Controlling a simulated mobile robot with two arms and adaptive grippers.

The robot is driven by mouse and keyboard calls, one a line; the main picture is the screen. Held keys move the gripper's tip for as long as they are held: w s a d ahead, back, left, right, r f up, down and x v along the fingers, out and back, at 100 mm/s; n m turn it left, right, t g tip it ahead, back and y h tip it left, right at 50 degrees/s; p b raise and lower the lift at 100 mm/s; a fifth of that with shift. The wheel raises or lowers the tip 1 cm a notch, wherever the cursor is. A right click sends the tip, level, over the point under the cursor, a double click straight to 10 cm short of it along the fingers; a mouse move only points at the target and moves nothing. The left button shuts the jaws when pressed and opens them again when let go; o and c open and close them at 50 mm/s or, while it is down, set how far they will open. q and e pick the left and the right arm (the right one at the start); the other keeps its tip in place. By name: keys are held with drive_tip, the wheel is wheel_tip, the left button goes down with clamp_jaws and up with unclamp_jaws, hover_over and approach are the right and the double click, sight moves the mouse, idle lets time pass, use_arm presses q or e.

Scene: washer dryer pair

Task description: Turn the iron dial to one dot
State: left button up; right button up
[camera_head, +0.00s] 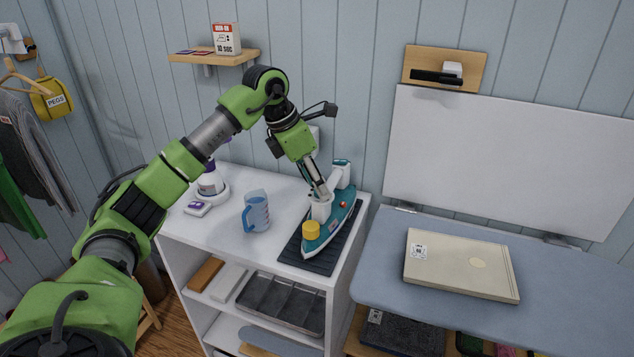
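The teal and white iron (329,233) lies flat on a dark ribbed mat (296,255) at the right end of the white counter. A yellow round cap or knob (311,230) sits on its front part, and a white upright part stands behind it. Whether either is the dial, and any dot marks, are too small to tell. My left gripper (319,193) points down at the white part in the middle of the iron. Its fingertips are close together there and partly hidden, so I cannot tell their grip. My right gripper is not in view.
A blue measuring jug (256,211) stands left of the iron. A white bottle with a purple cap (211,181) stands farther left. A cream box (461,265) lies on the grey ironing board (385,283) at right. A wooden shelf (215,57) hangs above.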

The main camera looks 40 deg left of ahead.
use_arm(q)
drive_tip(key=shift+w+f, duration=0.1)
drive_tip(key=shift+f, duration=0.25)
drive_tip(key=shift+d, duration=0.1)
drive_tip(key=c, duration=1.1)
drive_tip(key=shift+c, duration=0.2)
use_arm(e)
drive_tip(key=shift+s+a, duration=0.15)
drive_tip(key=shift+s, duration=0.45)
